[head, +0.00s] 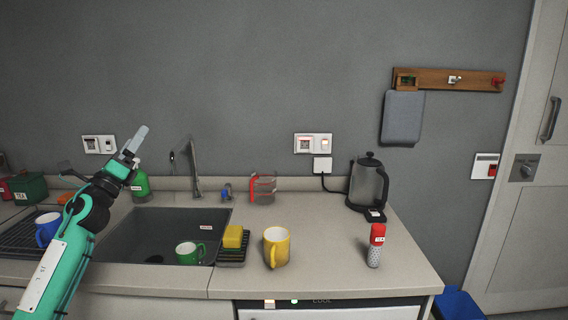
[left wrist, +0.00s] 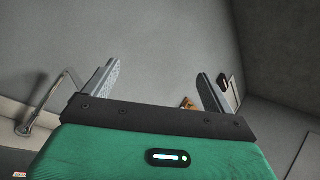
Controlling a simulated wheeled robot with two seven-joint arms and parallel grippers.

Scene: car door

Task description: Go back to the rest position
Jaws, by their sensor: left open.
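My left gripper (head: 134,140) is raised above the left side of the sink, in front of the grey wall. Its arm comes in from the lower left of the head view. In the left wrist view its two fingers (left wrist: 155,88) stand wide apart with nothing between them but wall in the distance. It touches nothing that I can see. My right gripper shows in neither view.
The sink (head: 158,225) holds a green mug (head: 188,253). A tap (head: 193,165) rises behind it. On the counter stand a yellow mug (head: 276,247), a sponge (head: 232,236), a kettle (head: 368,185) and a red-topped shaker (head: 375,248). A blue mug (head: 46,229) is left of the arm.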

